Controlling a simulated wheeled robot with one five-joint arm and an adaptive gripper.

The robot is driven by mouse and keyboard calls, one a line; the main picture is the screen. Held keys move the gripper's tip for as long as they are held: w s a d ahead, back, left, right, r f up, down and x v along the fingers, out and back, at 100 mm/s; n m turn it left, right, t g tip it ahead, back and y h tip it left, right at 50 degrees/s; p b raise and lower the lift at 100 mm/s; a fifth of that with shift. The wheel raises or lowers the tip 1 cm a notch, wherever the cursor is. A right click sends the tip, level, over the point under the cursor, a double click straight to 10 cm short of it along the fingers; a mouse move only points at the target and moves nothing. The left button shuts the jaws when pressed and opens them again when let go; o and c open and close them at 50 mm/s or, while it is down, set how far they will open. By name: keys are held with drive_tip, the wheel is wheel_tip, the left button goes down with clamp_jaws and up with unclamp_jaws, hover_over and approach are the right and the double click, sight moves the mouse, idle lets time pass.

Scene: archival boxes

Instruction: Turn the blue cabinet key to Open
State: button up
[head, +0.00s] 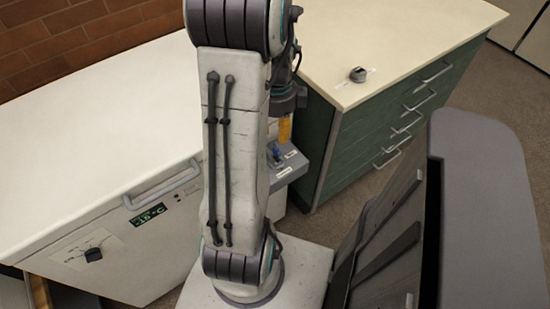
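A small blue part (274,154), which looks like the blue cabinet key, shows on a grey box (297,163) just right of my arm. The box carries small white labels (291,154); their text is too small to read. My arm hides the left part of the box and some of the blue part. My gripper (285,128) points down above the box, mostly hidden behind the arm, with an orange-yellow piece showing below the dark wrist. I cannot tell whether it touches the key or whether its fingers are open or shut.
A white freezer-like cabinet (90,140) with a handle (162,185), a display (147,214) and a black knob (93,254) stands left. A green drawer cabinet (345,150) with projecting handles and a dark knob (358,74) on its cream top stands right. Floor shows beyond it.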

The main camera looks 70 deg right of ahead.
sight(276, 149)
drive_tip(key=m, duration=0.4)
drive_tip(key=shift+f+m, duration=0.1)
drive_tip(key=shift+m, duration=0.2)
wheel_tip(276, 149, down, 8)
drive_tip(key=b, duration=0.6)
drive_tip(key=shift+r, duration=0.2)
clamp_jaws()
